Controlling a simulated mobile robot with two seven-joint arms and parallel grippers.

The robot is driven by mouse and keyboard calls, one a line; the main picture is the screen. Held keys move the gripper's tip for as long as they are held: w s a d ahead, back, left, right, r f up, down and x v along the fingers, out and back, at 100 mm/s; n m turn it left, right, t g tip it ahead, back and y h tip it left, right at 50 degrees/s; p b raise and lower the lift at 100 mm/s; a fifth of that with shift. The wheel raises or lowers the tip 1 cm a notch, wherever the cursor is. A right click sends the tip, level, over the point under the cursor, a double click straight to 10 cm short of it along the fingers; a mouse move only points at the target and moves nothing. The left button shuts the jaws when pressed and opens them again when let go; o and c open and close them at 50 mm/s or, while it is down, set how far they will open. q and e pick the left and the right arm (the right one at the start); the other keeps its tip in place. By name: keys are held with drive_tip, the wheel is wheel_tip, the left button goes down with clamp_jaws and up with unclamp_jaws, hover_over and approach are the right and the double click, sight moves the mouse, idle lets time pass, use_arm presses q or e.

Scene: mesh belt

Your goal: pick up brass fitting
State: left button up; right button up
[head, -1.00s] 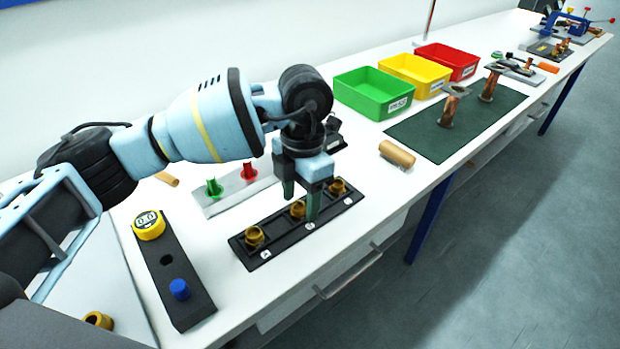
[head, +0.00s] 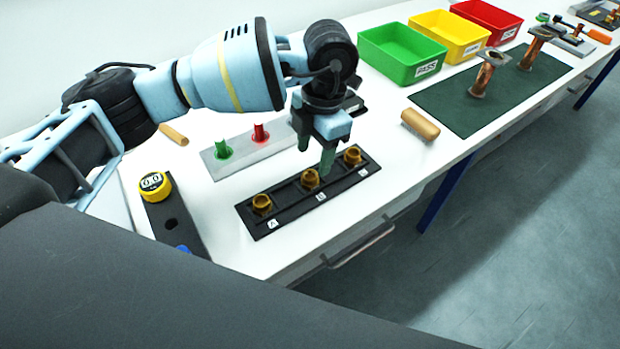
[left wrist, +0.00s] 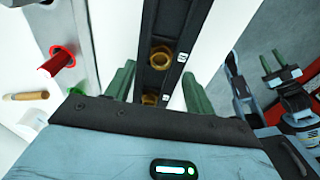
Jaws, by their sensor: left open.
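A black rack (head: 285,193) lies on the white bench and holds three brass fittings: the near one (head: 262,204), the middle one (head: 310,178) and the far one (head: 352,155). My left gripper (head: 315,156) points down over the rack's back side, close to the middle fitting, open and empty. In the left wrist view, one fitting (left wrist: 161,57) sits in the rack beyond the fingers, and another (left wrist: 149,99) shows partly between the fingers of the left gripper (left wrist: 158,85), cut off by the gripper body. My right gripper (left wrist: 273,63) shows at the right there, its fingers apart.
A grey plate with green and red pegs (head: 240,152) lies behind the rack. A wooden cylinder (head: 420,124) lies to its right. Green (head: 400,55), yellow and red bins stand at the back. A yellow-capped dark strip (head: 160,205) is at left.

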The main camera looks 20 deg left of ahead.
sight(309, 179)
use_arm(q)
drive_tip(key=shift+s+a+f, duration=0.1)
drive_tip(key=shift+s+f, duration=0.1)
drive_tip(key=shift+f, duration=1)
drive_tip(key=shift+s+a+f, duration=0.1)
drive_tip(key=shift+s+f, duration=0.1)
drive_tip(key=shift+f, duration=0.95)
drive_tip(key=shift+c, duration=0.4)
drive_tip(key=c, duration=1)
